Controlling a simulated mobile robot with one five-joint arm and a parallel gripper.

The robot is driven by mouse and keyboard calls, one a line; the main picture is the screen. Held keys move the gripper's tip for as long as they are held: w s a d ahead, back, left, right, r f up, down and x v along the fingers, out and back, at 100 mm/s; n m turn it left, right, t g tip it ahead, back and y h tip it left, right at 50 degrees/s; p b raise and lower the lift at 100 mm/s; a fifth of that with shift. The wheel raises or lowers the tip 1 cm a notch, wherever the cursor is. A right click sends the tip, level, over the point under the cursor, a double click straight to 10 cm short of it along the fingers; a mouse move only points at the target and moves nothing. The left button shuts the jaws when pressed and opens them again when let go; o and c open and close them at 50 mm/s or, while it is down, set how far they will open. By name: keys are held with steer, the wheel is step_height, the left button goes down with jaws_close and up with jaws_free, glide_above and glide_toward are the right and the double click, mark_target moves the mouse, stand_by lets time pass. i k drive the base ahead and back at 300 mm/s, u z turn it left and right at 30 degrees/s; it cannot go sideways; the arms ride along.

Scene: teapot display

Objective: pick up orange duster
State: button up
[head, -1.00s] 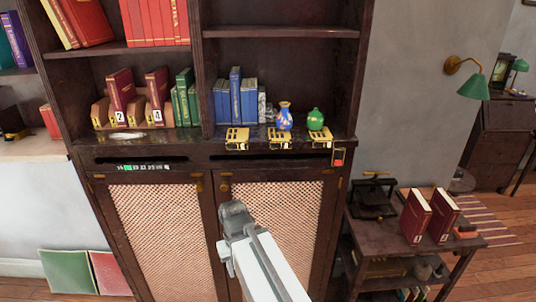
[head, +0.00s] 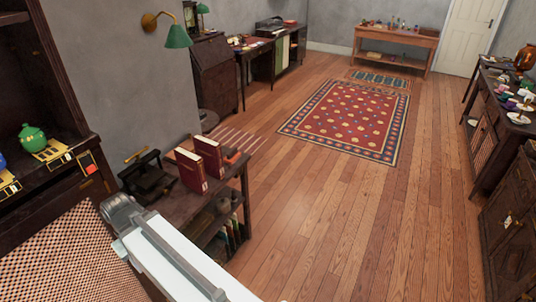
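A small orange item (head: 231,156) lies on the low dark side table (head: 178,217), just behind and to the right of two upright red books. It is partly hidden by the books and too small for me to tell if it is the orange duster. My gripper (head: 118,208) is at the lower left, in front of the cabinet and side table in the picture, apart from the orange item. I see it from behind, and its fingers are not clear. Nothing shows held in it.
Two red books (head: 207,160) and a black press (head: 146,176) stand on the side table. Open wooden floor (head: 330,215) and a patterned rug (head: 350,118) lie to the right. Dark furniture lines the right edge.

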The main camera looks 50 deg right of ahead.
mark_target(233, 155)
steer(key=u, duration=1.55)
steer(key=k, duration=1.7)
steer(key=z, duration=1.15)
steer(key=i, duration=1)
